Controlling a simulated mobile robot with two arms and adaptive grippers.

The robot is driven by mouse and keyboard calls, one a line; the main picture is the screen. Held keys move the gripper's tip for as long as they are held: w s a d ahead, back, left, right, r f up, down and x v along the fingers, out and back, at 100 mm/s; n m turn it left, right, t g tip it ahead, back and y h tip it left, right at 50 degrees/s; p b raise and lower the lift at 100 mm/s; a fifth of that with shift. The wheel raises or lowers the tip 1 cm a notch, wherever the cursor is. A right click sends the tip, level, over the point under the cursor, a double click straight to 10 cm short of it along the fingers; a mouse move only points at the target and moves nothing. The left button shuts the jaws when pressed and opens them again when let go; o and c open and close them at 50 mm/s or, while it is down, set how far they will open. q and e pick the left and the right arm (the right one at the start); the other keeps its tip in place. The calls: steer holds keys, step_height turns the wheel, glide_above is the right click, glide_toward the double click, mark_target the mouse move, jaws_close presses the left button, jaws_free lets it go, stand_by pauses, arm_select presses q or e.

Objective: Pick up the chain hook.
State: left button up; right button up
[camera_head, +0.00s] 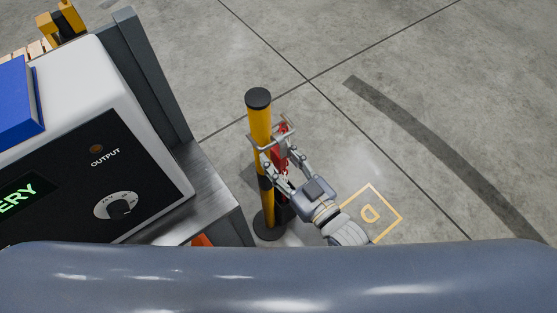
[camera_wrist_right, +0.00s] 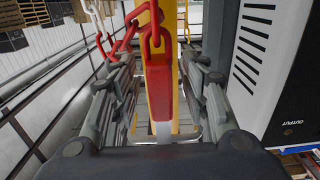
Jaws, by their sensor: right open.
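The chain hook (camera_wrist_right: 158,88) is a red piece at the end of a red and white chain (camera_wrist_right: 127,38). It hangs in front of a yellow post (camera_head: 259,127) with black bands and a black cap. It also shows in the head view as a small red patch (camera_head: 280,150) beside the post. My right gripper (camera_head: 279,152) is open, with one finger on each side of the red piece. In the right wrist view, gaps show between the piece and both fingers (camera_wrist_right: 162,92). The fingers partly hide the piece in the head view. My left gripper is not in view.
A white and black machine (camera_head: 150,150) with a dial and green display stands left of the post on a metal stand (camera_head: 200,190). A blue box (camera_head: 15,100) rests on it. The concrete floor (camera_head: 420,110) to the right is open, with a yellow square marking (camera_head: 385,188).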

steer(key=shift+w+a, duration=0.1)
steer(key=shift+w, duration=0.1)
jaws_close()
steer(key=shift+r, duration=0.2)
